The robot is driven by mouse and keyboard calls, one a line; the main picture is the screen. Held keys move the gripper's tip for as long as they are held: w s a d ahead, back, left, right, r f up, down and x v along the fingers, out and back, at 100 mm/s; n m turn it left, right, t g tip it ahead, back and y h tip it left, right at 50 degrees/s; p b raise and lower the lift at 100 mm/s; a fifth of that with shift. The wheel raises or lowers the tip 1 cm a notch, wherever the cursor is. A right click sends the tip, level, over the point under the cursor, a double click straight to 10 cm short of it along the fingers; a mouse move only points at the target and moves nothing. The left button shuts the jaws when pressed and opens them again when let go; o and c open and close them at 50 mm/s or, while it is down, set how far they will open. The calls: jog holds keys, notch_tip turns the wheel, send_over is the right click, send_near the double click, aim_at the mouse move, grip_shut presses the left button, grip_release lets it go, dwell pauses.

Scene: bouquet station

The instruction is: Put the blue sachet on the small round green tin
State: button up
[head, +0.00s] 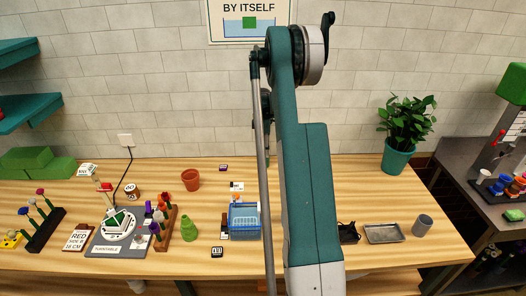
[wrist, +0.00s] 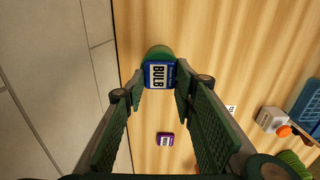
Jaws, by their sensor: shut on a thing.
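The blue sachet (wrist: 160,76), labelled BULB, is between the fingertips of my gripper (wrist: 158,84) in the wrist view, and the gripper is shut on it. The small round green tin (wrist: 157,51) shows just past the sachet's far edge, and the sachet covers part of it. I cannot tell whether the sachet touches the tin or hangs above it. In the head view my own arm hides the sachet and the tin, and my gripper is not clearly seen.
A purple packet (wrist: 165,139) lies on the table near the wall; it also shows in the head view (head: 223,167). A blue basket (head: 244,220), terracotta pot (head: 190,180) and green vase (head: 189,230) stand left of my arm. A metal tray (head: 384,233) and grey cup (head: 422,224) are right.

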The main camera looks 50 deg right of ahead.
jog(key=shift+f, duration=0.2)
jog(key=shift+o, duration=1.4)
jog(key=o, duration=0.4)
jog(key=shift+r, duration=0.1)
notch_tip(320, 180, up, 12)
jog(key=shift+r+b, duration=0.1)
jog(key=shift+b, duration=0.2)
jog(key=shift+a, duration=0.1)
